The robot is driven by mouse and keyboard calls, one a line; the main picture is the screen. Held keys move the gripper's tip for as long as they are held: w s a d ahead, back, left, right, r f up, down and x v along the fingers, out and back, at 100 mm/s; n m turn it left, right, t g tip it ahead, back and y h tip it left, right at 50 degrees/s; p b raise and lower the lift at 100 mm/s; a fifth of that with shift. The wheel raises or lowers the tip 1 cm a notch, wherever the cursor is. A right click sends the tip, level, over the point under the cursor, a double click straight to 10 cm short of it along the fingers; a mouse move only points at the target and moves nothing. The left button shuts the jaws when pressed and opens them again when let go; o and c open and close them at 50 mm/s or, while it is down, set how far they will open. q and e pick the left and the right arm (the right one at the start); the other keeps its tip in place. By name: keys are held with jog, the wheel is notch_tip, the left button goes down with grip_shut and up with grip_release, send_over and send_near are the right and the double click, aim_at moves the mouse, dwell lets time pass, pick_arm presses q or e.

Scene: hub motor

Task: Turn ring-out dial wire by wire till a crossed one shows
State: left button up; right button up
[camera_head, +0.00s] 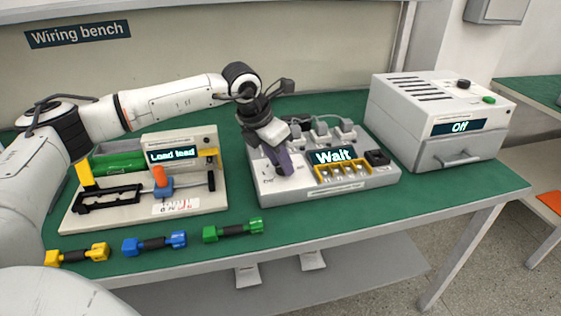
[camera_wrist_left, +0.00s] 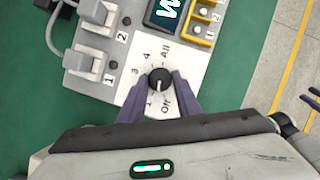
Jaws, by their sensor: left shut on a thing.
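The ring-out tester (camera_head: 300,193) is a pale box on the green bench, with a screen reading "Wait". Its dial (camera_wrist_left: 159,79) is a black round knob on a white plate marked with Off, numbers and All. The pointer's exact setting is hard to read. My left gripper (camera_wrist_left: 160,88) is shut on the dial, one purple finger on each side. In the head view the left gripper (camera_head: 284,165) points down at the tester's left front and hides the knob. Dark finger-like parts at the wrist view's right edge look like my right gripper (camera_wrist_left: 300,110), cut off.
Grey plugs (camera_head: 321,127) with cables stand along the tester's back. A fixture (camera_head: 190,200) reading "Load lead" is left. Yellow (camera_head: 77,254), blue (camera_head: 154,243) and green (camera_head: 233,230) leads lie in front. A grey machine (camera_head: 440,115) reading "Off" stands right.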

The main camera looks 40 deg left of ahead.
pick_arm(q)
jog(key=shift+w+a+m+g+h+p, duration=0.15)
jog(key=shift+m+h, duration=0.2)
jog(key=shift+m, duration=0.7)
jog(key=shift+s+a+m+g+h+p, duration=0.15)
jog(key=shift+m+h, duration=0.2)
jog(key=shift+m, duration=0.7)
jog(key=shift+w+d, duration=0.1)
jog(key=o, duration=1.1)
jog(key=shift+c, duration=0.2)
jog(key=shift+r, duration=0.1)
jog(key=v, duration=1)
